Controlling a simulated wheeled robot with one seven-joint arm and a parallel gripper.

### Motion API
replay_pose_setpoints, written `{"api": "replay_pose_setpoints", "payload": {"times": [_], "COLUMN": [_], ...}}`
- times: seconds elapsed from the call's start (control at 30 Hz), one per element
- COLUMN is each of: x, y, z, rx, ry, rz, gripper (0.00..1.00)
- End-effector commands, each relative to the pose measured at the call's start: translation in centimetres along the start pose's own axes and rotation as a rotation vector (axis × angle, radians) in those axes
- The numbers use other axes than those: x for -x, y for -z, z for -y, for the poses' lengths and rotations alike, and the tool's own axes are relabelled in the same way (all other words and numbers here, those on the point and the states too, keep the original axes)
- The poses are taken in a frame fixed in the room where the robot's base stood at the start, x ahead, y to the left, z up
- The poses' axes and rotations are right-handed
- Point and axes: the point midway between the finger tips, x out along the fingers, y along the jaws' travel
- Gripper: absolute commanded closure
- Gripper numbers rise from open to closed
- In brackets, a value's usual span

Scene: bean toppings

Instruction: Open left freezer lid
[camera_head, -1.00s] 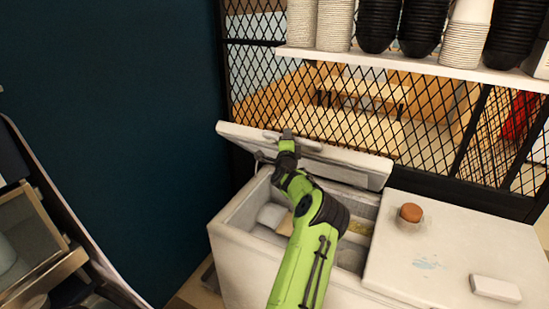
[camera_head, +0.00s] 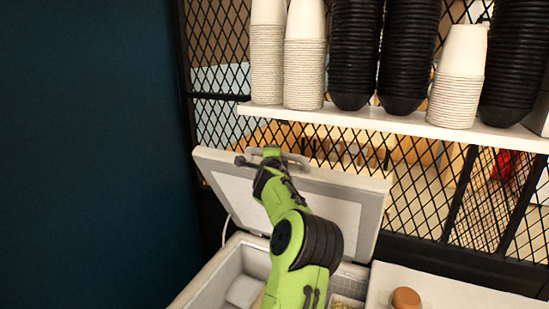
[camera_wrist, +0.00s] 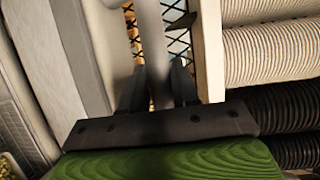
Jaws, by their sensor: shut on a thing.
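The left freezer lid (camera_head: 340,210) stands steeply raised on the white chest freezer (camera_head: 215,285), its pale inner panel facing me. A grey bar handle (camera_head: 295,160) runs along the lid's upper edge. My gripper (camera_head: 262,160) is at that handle at the end of my green arm. In the wrist view my gripper (camera_wrist: 160,90) has its dark fingers on both sides of the grey handle (camera_wrist: 152,45), shut on it. The lid's edge (camera_wrist: 85,50) shows to the left of the fingers. My arm hides part of the lid and the open compartment.
A white shelf (camera_head: 400,122) with stacks of white cups (camera_head: 305,70) and black cups (camera_head: 355,60) hangs just above and behind the lid. Black mesh (camera_head: 215,110) stands behind. The closed right lid (camera_head: 450,290) carries a brown-topped jar (camera_head: 406,298). A dark blue wall is at left.

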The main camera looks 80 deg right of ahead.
Motion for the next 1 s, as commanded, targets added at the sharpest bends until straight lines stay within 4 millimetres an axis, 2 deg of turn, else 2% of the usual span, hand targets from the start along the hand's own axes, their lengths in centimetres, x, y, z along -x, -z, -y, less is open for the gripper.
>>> {"api": "replay_pose_setpoints", "payload": {"times": [0.03, 0.4, 0.43, 0.53, 0.57, 1.0], "x": [0.01, 0.03, 0.03, 0.03, 0.04, 0.14], "y": [-0.05, -0.03, -0.02, -0.02, -0.02, -0.01], "z": [-0.48, -0.54, -0.54, -0.46, -0.44, -0.28], "rx": [0.0, -0.001, -0.001, -0.001, -0.001, 0.0], "ry": [-0.015, -0.018, -0.018, -0.016, -0.015, -0.011], "rz": [0.002, 0.002, 0.002, 0.001, 0.001, 0.001], "gripper": [1.0, 1.0, 0.67, 0.52, 0.49, 0.49]}}
